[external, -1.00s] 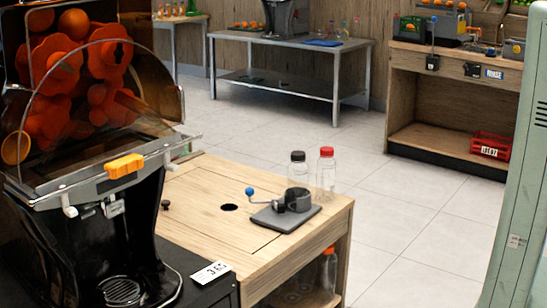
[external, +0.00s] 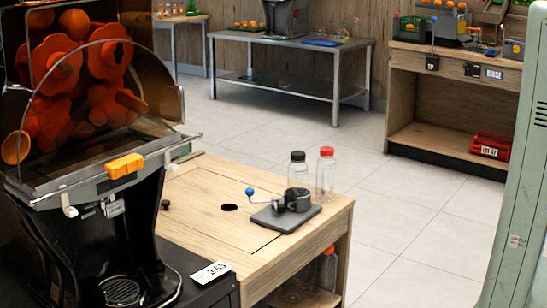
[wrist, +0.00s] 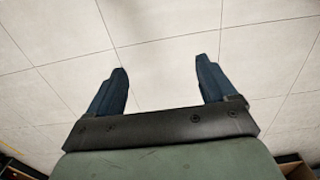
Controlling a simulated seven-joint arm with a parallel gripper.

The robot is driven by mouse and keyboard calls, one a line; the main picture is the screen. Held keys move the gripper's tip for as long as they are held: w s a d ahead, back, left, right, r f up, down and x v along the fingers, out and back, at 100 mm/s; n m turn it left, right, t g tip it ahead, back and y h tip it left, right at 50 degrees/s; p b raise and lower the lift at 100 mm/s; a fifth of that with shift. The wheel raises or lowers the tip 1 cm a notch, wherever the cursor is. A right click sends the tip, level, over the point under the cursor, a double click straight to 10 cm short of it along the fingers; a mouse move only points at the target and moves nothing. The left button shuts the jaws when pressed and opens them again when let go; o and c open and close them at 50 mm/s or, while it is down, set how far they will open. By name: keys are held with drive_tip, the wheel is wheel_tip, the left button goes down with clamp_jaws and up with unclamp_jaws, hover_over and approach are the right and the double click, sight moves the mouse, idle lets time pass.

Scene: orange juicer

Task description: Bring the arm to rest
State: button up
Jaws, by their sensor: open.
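My gripper (wrist: 162,82) shows in the wrist view with its two dark blue fingers spread apart. Nothing is between them, and only pale floor tiles lie behind them. In the external view the gripper is out of the picture. A pale green upright part stands along the right edge of that view; I cannot tell for sure whether it is mine.
The orange juicer (external: 90,190) stands at the left. A wooden counter (external: 205,205) carries a grey capping device (external: 290,207) with a blue knob, a black-capped bottle (external: 297,170) and a red-capped bottle (external: 326,175). A metal table (external: 290,48) and shelf unit (external: 445,120) stand behind. The tiled floor between is clear.

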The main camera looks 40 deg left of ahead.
drive_tip(key=s+f+g, duration=0.3)
drive_tip(key=s+f, duration=0.6)
drive_tip(key=s, duration=0.5)
drive_tip(key=s+f+g, duration=0.3)
drive_tip(key=s+f, duration=0.7)
drive_tip(key=s, duration=0.4)
drive_tip(key=shift+s+g, duration=0.3)
drive_tip(key=shift+c, duration=0.2)
